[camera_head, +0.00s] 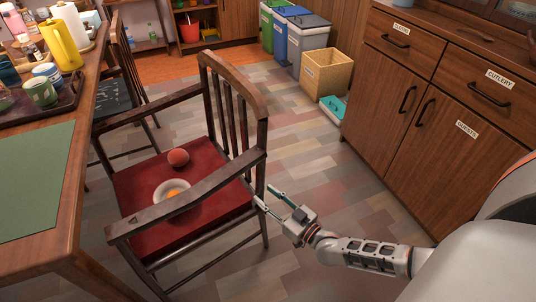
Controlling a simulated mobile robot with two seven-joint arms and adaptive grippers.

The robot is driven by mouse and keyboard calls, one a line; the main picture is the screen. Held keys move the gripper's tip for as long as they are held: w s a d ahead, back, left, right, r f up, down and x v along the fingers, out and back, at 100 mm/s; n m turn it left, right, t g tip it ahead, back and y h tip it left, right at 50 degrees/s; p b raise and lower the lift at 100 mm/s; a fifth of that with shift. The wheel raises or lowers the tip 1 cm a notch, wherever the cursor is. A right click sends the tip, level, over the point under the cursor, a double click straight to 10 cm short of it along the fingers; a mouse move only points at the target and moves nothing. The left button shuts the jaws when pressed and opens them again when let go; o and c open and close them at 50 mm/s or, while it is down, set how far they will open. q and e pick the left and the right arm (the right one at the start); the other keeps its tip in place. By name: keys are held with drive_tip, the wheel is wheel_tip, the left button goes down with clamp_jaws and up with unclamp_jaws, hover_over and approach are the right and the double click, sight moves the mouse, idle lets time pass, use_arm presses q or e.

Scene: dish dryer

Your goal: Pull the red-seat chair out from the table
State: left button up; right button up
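The red-seat chair (207,214) stands beside the table (75,180), with its dark wooden back on the right, away from the table. A reddish round object (178,157) and a white bowl (161,190) with something orange in it rest on the seat. My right gripper (264,195) comes in from the lower right, its two fingers spread apart, close to the chair's rear post near the armrest. I cannot tell whether the fingers touch the post or stand on both sides of it. My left gripper is not in view.
A second chair (120,70) with a dark seat stands behind. The table holds a tray (70,108), a yellow jug (60,48) and a green mat (35,165). A wooden cabinet (400,130) stands at right. Tiled floor between chair and cabinet is clear except for my arm.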

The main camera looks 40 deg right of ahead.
drive_tip(key=shift+s+a, duration=0.1)
drive_tip(key=shift+a, duration=0.05)
drive_tip(key=shift+s, duration=0.4)
drive_tip(key=s+d, duration=0.1)
drive_tip(key=s, duration=1)
drive_tip(key=shift+d, duration=0.35)
